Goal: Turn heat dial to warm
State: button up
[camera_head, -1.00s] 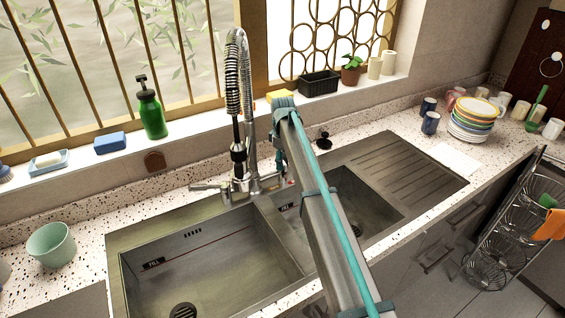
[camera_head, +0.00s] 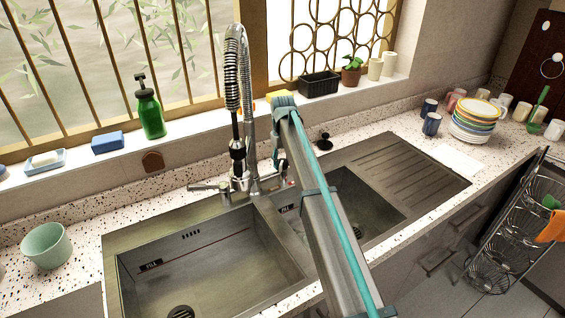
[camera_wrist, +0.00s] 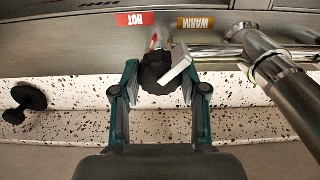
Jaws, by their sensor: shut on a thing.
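The black heat dial (camera_wrist: 155,76) is in the upper middle of the wrist view. Its red pointer (camera_wrist: 154,41) points up at the gap between the red HOT label (camera_wrist: 135,19) and the orange WARM label (camera_wrist: 196,23), closer to HOT. My gripper (camera_wrist: 160,79) has a finger on each side of the dial and is shut on it. The light pad of the right finger lies tilted against the dial. In the head view my arm covers most of the gripper and the dial.
The chrome tap (camera_head: 240,160) stands beside my gripper; its pipes (camera_wrist: 270,65) fill the right of the wrist view. A black knob (camera_wrist: 25,100) is at the left there. The double sink (camera_head: 205,260) lies below my arm. Stacked plates (camera_head: 472,122) stand far right.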

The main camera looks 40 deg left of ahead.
aim_at(282, 161)
dwell(0.4)
jog(key=o, duration=1.1)
jog(key=shift+o, duration=0.2)
notch_tip(282, 161, up, 12)
